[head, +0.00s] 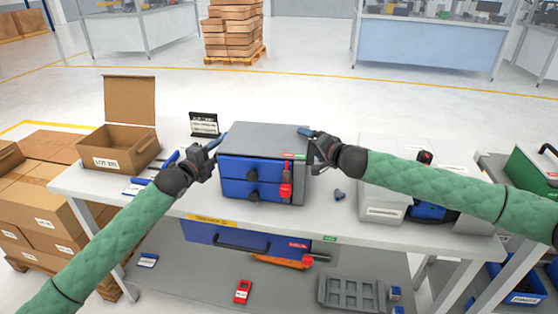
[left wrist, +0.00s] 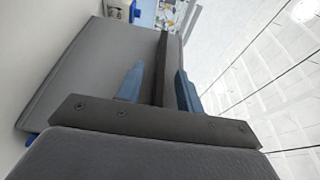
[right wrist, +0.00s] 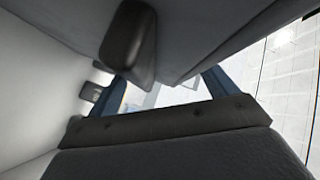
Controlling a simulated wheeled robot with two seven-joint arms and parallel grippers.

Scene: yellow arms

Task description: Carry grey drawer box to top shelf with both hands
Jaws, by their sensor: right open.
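The grey drawer box (head: 265,140) stands upright on the white table (head: 340,228). Its front has two blue drawers with dark handles and a red tag at the right. My left gripper (head: 213,143) is at the box's left side near the top. In the left wrist view its blue fingers (left wrist: 160,88) sit close on either side of a dark grey edge of the box (left wrist: 85,75). My right gripper (head: 312,134) is at the top right edge, open. In the right wrist view its fingers (right wrist: 155,92) stand wide apart, with grey surfaces close in front.
An open cardboard box (head: 125,145) and a small black stand (head: 204,124) are to the left. A white container (head: 383,185) is to the right. The lower shelf (head: 200,275) holds a blue drawer unit (head: 232,236) and a grey tray (head: 352,292). Stacked cartons (head: 40,190) flank the table.

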